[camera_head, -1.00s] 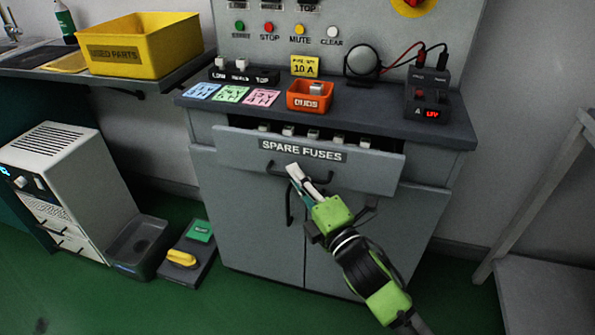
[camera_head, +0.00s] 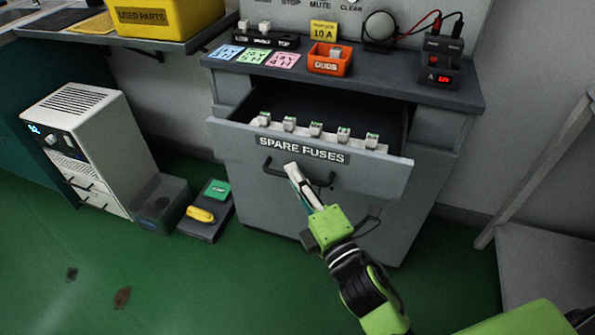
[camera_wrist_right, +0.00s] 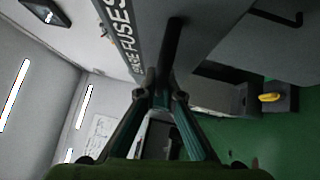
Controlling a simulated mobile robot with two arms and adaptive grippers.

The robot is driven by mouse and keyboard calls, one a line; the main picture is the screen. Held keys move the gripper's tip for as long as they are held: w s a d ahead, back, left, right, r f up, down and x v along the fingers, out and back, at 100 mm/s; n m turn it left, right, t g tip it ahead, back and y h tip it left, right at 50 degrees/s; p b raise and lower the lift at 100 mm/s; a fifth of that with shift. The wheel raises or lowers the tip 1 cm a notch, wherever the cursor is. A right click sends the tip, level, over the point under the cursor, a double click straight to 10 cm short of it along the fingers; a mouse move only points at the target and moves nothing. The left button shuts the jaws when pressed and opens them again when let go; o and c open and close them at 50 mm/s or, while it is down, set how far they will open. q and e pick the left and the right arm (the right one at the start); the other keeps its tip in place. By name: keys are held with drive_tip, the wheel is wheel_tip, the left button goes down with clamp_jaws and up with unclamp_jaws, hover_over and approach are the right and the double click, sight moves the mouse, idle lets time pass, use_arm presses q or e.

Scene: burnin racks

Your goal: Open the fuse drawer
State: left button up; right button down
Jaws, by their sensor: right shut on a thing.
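The fuse drawer (camera_head: 378,171), labelled SPARE FUSES, is a grey drawer pulled out of the cabinet in the head view. Several fuses (camera_head: 316,129) stand in a row inside, behind its front panel. A dark bar handle (camera_head: 273,171) is on the drawer front. My right gripper (camera_head: 291,171) is at the handle, its fingers shut on it. In the right wrist view, the fingers (camera_wrist_right: 160,98) meet on the dark handle bar (camera_wrist_right: 170,55), beside the drawer label. My left gripper is in neither view.
On the cabinet's worktop are an orange DUDS bin (camera_head: 322,66), coloured cards (camera_head: 283,60) and a meter box (camera_head: 440,75). A yellow USED PARTS bin (camera_head: 180,17) is at upper left. A white unit (camera_head: 95,125) and a dark pedal (camera_head: 205,222) stand on the green floor. Floor at front left is mostly clear.

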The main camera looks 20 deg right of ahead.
drive_tip(key=c, duration=2.4)
unclamp_jaws()
drive_tip(key=shift+c, duration=0.2)
drive_tip(key=shift+s, duration=0.15)
drive_tip(key=v, duration=1.2)
